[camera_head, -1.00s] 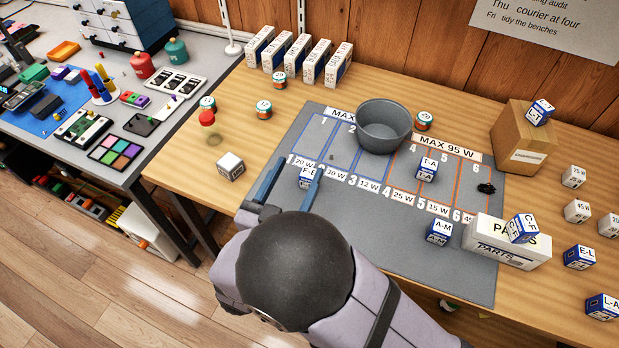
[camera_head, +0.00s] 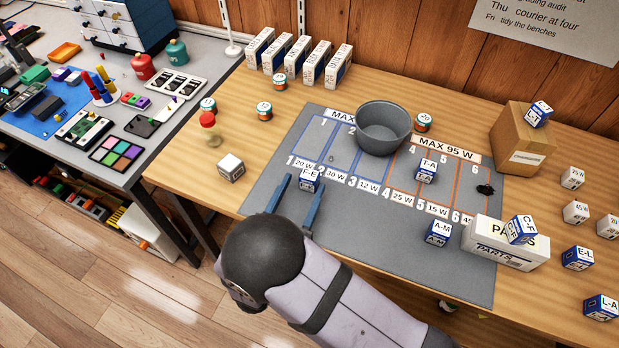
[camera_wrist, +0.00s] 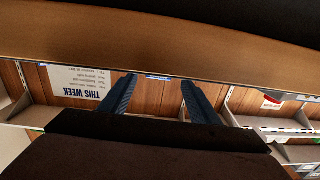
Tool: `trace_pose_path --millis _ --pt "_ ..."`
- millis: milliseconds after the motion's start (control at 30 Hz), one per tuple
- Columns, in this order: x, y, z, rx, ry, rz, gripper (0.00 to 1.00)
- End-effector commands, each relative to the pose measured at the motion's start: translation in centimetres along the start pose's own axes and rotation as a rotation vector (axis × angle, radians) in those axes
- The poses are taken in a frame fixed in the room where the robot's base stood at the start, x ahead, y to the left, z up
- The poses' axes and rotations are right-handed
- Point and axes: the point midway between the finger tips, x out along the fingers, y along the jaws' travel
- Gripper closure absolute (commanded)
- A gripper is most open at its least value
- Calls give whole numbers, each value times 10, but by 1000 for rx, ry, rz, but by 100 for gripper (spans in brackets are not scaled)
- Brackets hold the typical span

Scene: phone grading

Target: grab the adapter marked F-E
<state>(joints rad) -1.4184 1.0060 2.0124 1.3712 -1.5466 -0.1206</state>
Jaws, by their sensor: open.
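The adapter marked F-E (camera_head: 309,179) is a small blue and white cube on the grey mat (camera_head: 266,196), by the 20 W label at the left end of the row. My gripper (camera_head: 299,186) is open, with one blue finger on the left of the cube and one on its right in the head view. I cannot tell whether either finger touches it. In the wrist view the gripper (camera_wrist: 158,82) points toward the wood wall, and a thin blue and white strip shows between the fingertips, too small to name surely.
A grey bowl (camera_head: 383,128) stands at the mat's back. The T-A cube (camera_head: 427,170) and A-M cube (camera_head: 437,233) are to the right on the mat. A white cube (camera_head: 231,167) and a red-topped piece (camera_head: 208,120) stand left of the mat. A PARTS box (camera_head: 485,245) is at right.

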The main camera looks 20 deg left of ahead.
Motion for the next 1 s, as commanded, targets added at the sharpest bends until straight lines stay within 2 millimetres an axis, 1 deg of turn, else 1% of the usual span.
trace_pose_path --millis 167,300,433,567,767,800,967,1000 --pt "13 2 0 -1 0 3 44" --pt "31 4 1 -1 -1 4 44" --pt "45 3 2 0 -2 2 44" --pt "51 3 3 -1 -1 0 44" --pt "52 2 3 0 -1 -1 44" --pt "51 2 3 0 -1 -1 46" --pt "51 2 3 0 -1 0 84" --pt "51 2 3 0 -1 0 88"
